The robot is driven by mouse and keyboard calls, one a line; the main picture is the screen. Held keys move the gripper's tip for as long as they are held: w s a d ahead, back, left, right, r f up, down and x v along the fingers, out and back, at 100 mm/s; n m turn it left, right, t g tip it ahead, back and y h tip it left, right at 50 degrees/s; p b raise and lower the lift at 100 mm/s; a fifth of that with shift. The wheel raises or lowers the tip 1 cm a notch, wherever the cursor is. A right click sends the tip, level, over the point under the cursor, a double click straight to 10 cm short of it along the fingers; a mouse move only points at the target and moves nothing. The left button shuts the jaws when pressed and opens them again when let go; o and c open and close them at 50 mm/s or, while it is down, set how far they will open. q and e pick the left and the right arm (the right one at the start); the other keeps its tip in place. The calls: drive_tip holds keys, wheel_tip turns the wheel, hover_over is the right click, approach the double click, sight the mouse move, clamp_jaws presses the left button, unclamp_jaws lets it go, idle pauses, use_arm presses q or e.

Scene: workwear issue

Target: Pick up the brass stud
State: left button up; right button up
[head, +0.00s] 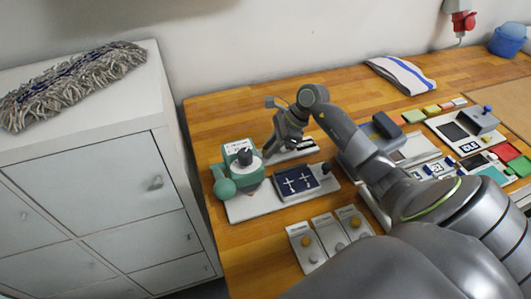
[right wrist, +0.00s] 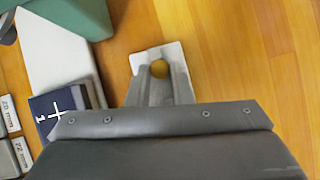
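A round brass stud (right wrist: 159,69) shows in the right wrist view, over a small white plate (right wrist: 172,50). My right gripper (right wrist: 160,78) has a finger on each side of it, very close to the stud. I cannot tell whether the fingers touch it or whether it is off the plate. In the head view my right gripper (head: 274,150) points down just behind the green press, and hides that stud. Other brass-coloured round pieces (head: 305,240) sit on the white cards in front. My left gripper is not in view.
The green press (head: 242,170) and a navy block (head: 297,182) stand on a white base (head: 247,208) close to the gripper. White cards (head: 328,250) lie in front. Several panels and trays (head: 455,135) fill the right. Bare wood lies behind. A cabinet (head: 90,180) stands left.

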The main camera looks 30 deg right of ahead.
clamp_jaws()
